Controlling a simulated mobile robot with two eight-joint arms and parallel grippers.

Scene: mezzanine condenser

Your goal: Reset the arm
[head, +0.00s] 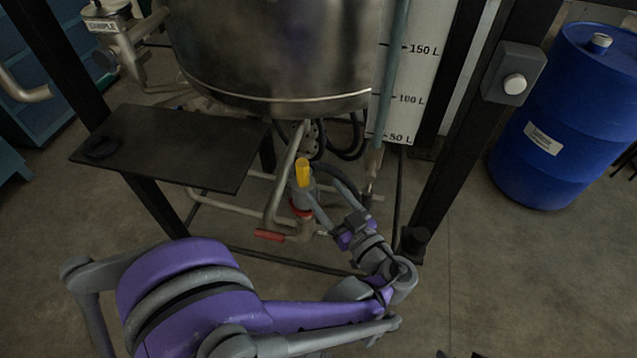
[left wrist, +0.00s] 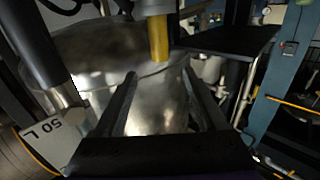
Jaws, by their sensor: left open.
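My left arm reaches in from the lower left in the head view. Its gripper (head: 318,182) is open under the steel vessel (head: 275,50), close to a yellow handle (head: 303,172) on the grey valve. In the left wrist view, the two dark fingers (left wrist: 159,75) stand apart with nothing held between them. The yellow handle (left wrist: 158,38) shows there beyond the fingertips, in front of the vessel's shiny surface (left wrist: 150,95). I cannot tell whether a finger touches the valve. My right gripper is not in view.
A red handle (head: 269,236) sits on the low pipe. Black frame posts (head: 440,170) and a dark shelf plate (head: 180,148) surround the arm's space. A litre scale (head: 412,75) stands right of the vessel. A blue drum (head: 560,125) stands at the right. The floor between is clear.

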